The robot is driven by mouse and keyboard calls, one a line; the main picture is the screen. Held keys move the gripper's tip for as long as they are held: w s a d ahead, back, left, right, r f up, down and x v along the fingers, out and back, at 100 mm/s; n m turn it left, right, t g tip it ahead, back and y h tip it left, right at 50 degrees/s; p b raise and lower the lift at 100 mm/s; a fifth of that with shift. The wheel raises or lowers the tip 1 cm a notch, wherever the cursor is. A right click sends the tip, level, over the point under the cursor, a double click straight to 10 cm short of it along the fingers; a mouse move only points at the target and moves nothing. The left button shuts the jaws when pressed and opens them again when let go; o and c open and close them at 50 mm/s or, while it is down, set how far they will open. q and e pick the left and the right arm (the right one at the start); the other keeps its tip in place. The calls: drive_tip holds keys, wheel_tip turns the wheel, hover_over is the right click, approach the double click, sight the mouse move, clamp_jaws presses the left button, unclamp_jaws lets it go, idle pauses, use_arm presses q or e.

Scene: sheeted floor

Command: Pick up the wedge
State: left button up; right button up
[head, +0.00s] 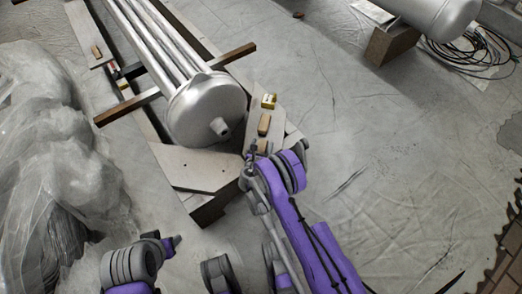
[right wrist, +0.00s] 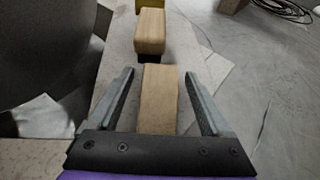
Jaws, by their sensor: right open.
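A light wooden block (right wrist: 159,100), which looks like the wedge, lies on a flat board between the fingers of my right gripper (right wrist: 160,76). The right gripper is open, with one finger on each side of the block and a visible gap to each. In the head view the block (head: 262,145) is partly hidden by my right gripper (head: 252,153). A second wooden block (right wrist: 150,31) lies just beyond; it also shows in the head view (head: 264,124). My left gripper (head: 174,241) is low at the left, away from the blocks; its jaws are too small to read.
A yellow box (head: 268,101) lies past the second block. A large metal tube bundle with a domed end (head: 205,108) stands left of the blocks. Crumpled plastic sheeting (head: 45,150) fills the left. The sheeted floor (head: 380,150) at right is mostly clear.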

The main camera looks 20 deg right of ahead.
drive_tip(key=shift+w+d+f, duration=0.25)
drive_tip(key=shift+w, duration=0.3)
clamp_jaws()
